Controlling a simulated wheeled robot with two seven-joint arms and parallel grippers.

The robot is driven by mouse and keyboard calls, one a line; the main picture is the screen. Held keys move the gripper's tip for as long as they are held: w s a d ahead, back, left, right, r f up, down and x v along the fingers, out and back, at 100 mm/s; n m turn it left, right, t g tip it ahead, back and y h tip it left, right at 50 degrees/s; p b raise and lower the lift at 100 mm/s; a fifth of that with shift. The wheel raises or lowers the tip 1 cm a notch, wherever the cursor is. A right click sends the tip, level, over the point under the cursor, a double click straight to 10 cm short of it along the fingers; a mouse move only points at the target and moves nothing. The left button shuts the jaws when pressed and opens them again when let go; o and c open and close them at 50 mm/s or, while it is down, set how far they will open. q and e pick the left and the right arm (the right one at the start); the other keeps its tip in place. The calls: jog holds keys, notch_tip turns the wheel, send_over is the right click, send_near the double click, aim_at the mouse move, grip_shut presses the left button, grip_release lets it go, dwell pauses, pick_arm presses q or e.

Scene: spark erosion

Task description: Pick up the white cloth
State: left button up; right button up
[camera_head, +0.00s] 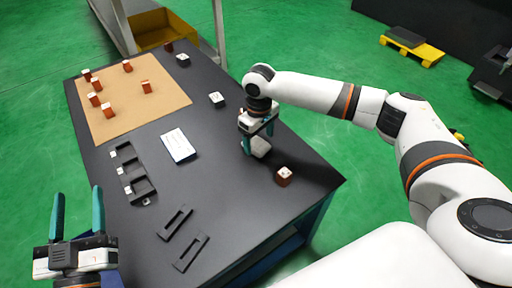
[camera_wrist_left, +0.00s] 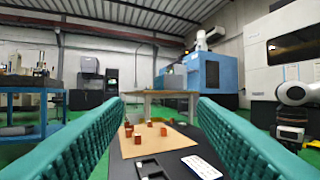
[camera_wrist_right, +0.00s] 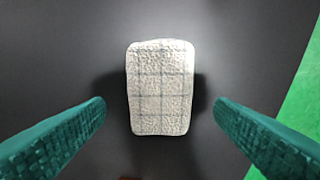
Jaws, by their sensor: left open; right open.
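The white cloth (camera_wrist_right: 161,88) is a folded, textured rectangle with faint grid lines, flat on the dark table top. In the right wrist view it lies centred between the open fingers of my right gripper (camera_wrist_right: 162,125), with a gap on each side. In the head view the cloth (camera_head: 258,147) shows partly, just under my right gripper (camera_head: 259,138). My left gripper (camera_head: 77,222) is open and empty at the lower left of the head view, off the table's left edge. It also shows open in the left wrist view (camera_wrist_left: 157,110).
The black table (camera_head: 235,205) holds a brown mat (camera_head: 120,115) with several orange-brown blocks, a white card (camera_head: 178,145), a dark slotted tray (camera_head: 143,187) and two slotted black bars. A white-topped brown block (camera_head: 284,177) stands right of the cloth. The table's right edge is near.

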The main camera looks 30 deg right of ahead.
pick_arm(q)
jog(key=shift+s+d+r+t+h+b, duration=0.1)
jog(key=shift+s+r+t+h+b, duration=0.25)
jog(key=shift+r+t, duration=0.5)
jog(key=shift+s+r+t+h, duration=0.15)
jog(key=shift+s+r+t, duration=0.35)
jog(key=shift+r, duration=0.5)
pick_arm(e)
jog(key=shift+f, duration=1.15)
pick_arm(q)
jog(key=shift+w, duration=0.1)
pick_arm(e)
jog(key=c, duration=1.1)
jog(key=shift+o, duration=0.2)
